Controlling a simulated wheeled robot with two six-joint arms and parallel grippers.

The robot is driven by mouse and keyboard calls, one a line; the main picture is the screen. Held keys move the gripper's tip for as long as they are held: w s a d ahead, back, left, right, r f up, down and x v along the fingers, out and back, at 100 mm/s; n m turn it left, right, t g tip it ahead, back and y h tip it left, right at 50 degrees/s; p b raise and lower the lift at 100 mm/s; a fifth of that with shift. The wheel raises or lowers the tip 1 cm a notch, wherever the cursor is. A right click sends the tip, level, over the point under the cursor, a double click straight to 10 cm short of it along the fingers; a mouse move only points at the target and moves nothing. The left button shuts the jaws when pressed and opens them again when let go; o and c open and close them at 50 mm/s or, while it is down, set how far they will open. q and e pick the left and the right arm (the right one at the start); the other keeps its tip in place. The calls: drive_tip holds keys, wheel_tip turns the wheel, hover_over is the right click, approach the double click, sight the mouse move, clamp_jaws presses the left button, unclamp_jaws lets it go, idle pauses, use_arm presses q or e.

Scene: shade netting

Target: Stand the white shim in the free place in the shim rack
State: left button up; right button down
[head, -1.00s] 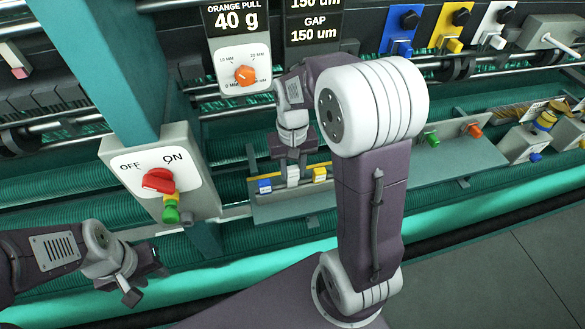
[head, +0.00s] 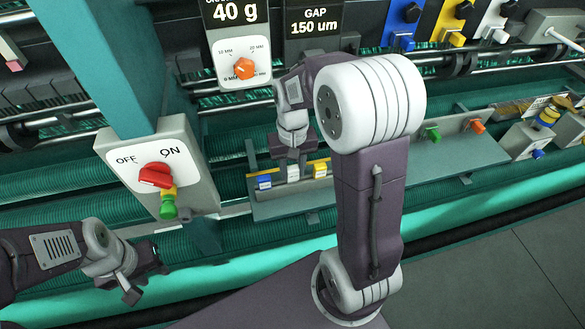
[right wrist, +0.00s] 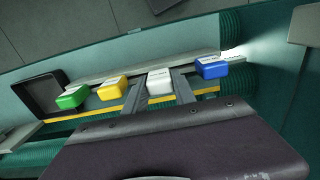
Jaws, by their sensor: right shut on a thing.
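The white shim (head: 293,173) is between the fingers of my right gripper (head: 293,158), which is shut on it. In the right wrist view the white shim (right wrist: 160,82) is between the two fingers, in line with the rack's other shims. A blue shim (head: 264,182) is on one side of it and a yellow shim (head: 320,170) on the other. The wrist view also shows a green shim (right wrist: 72,97). The shim rack (head: 290,204) is a grey-green ledge. The white shim's lower end is hidden, so I cannot tell whether it is seated. My left gripper (head: 146,281) is open and empty.
A control box (head: 195,165) with a red switch and a green knob stands left of the rack. An orange dial (head: 244,68) is above. Green and orange knobs (head: 433,134) are right of my arm. A dark square tray (right wrist: 40,94) adjoins the green shim.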

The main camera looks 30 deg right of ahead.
drive_tip(key=shift+f+b, duration=0.55)
drive_tip(key=shift+f, duration=0.25)
drive_tip(key=shift+s, duration=0.1)
drive_tip(key=c, duration=0.9)
unclamp_jaws()
drive_tip(key=shift+c, duration=0.2)
wheel_tip(320, 180, up, 9)
drive_tip(key=shift+r, duration=0.1)
